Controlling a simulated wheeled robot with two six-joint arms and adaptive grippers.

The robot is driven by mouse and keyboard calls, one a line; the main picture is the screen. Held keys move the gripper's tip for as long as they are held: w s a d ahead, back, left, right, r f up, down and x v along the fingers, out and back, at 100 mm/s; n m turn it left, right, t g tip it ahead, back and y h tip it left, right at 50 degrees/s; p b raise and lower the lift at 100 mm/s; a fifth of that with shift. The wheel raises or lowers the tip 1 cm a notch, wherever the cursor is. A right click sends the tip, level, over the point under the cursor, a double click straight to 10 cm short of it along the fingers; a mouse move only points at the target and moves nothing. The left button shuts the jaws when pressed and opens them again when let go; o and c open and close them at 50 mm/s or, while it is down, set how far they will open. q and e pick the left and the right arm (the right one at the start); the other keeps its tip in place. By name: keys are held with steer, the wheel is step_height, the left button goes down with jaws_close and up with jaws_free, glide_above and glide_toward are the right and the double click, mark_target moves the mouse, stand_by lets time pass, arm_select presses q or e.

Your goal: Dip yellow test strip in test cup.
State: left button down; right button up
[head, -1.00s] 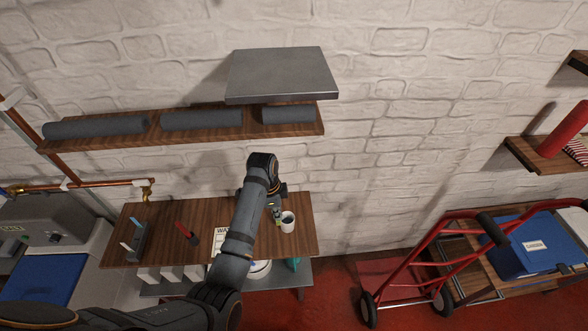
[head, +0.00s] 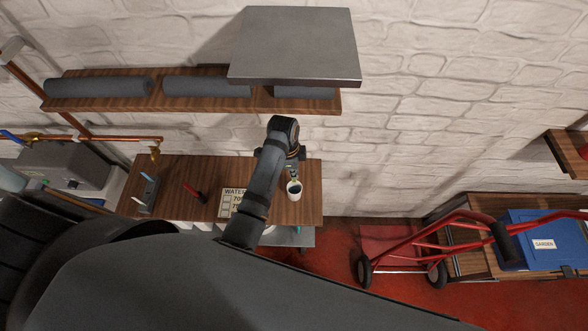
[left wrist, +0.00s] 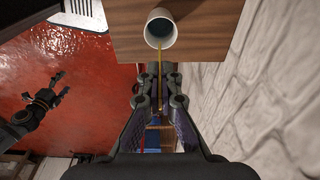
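A white cup (head: 294,191) with dark liquid stands near the right end of the wooden table (head: 312,173). It also shows at the top of the left wrist view (left wrist: 151,36). My left gripper (head: 293,172) is just behind the cup in the head view. In the left wrist view, my left gripper (left wrist: 157,74) is shut on a thin yellow test strip (left wrist: 158,58). The strip runs from the fingertips to the cup's near rim. I cannot tell whether its tip is inside the cup.
A printed water chart (head: 231,199) lies left of the cup. A red item (head: 194,193) and a grey holder (head: 149,191) with coloured strips stand farther left. A shelf (head: 210,99) and grey slab (head: 292,48) are on the wall above. A red hand truck (head: 405,250) stands right.

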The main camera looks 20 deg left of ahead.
mark_target(294, 180)
arm_select(q)
step_height(294, 180, down, 7)
steer(key=shift+w+r+b, duration=0.1)
steer(key=shift+b, duration=0.7)
steer(key=shift+f+b, duration=1.1)
steer(key=shift+f, duration=1.15)
arm_select(e)
steer(key=shift+w+d+f, duration=0.1)
steer(key=shift+d+f, duration=0.05)
steer(key=shift+f, duration=0.8)
steer(key=shift+d+f, duration=0.1)
steer(key=shift+f, duration=0.85)
steer(key=shift+d, duration=0.25)
steer(key=shift+a, duration=0.2)
